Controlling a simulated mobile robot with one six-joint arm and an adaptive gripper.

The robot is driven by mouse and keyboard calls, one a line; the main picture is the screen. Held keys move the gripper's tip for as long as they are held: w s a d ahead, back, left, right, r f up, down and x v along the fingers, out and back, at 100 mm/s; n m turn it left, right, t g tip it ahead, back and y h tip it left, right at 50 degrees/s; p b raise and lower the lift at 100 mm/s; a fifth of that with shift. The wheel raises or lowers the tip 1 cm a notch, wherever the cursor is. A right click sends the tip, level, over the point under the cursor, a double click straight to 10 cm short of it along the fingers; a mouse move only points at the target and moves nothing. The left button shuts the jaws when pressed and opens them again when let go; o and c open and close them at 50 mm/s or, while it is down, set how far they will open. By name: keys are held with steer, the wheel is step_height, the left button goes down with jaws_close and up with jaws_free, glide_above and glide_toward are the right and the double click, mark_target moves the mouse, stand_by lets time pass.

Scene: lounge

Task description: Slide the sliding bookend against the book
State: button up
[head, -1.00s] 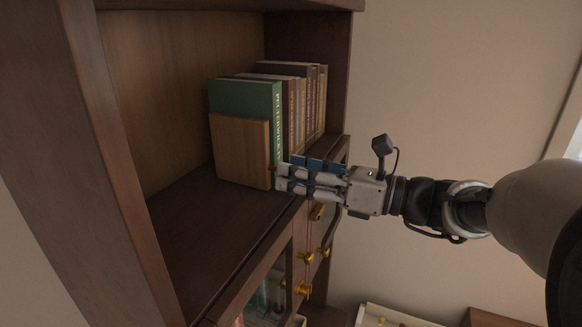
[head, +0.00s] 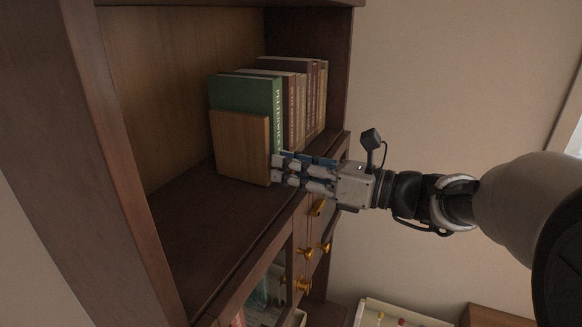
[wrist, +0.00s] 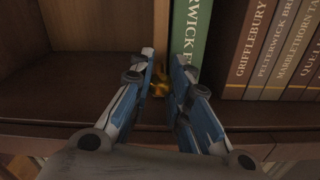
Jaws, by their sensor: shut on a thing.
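The sliding bookend (head: 238,148) is an upright wooden block on the shelf, at the left end of the book row. The green book (head: 246,92) stands upright directly behind it in the head view; whether they touch, I cannot tell. My gripper (head: 274,170) reaches in from the right to the bookend's front edge. In the wrist view my gripper (wrist: 165,56) has its fingers on either side of a small brass knob (wrist: 160,82), shut on this part of the bookend. The green book (wrist: 192,35) stands just right of the knob there. The fingers hide the knob in the head view.
Several brown books (head: 300,95) stand right of the green book, up to the cabinet's side wall. The shelf board (head: 200,225) is bare left of the bookend. Below are drawers and doors with brass knobs (head: 303,285).

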jaws_close()
steer(key=shift+s+a, duration=0.1)
steer(key=shift+s, duration=0.15)
steer(key=o, duration=0.6)
jaws_free()
steer(key=shift+o, duration=1.2)
steer(key=shift+s+d, duration=0.1)
steer(key=shift+d, duration=0.3)
steer(key=v, duration=1.1)
steer(key=shift+s, duration=0.1)
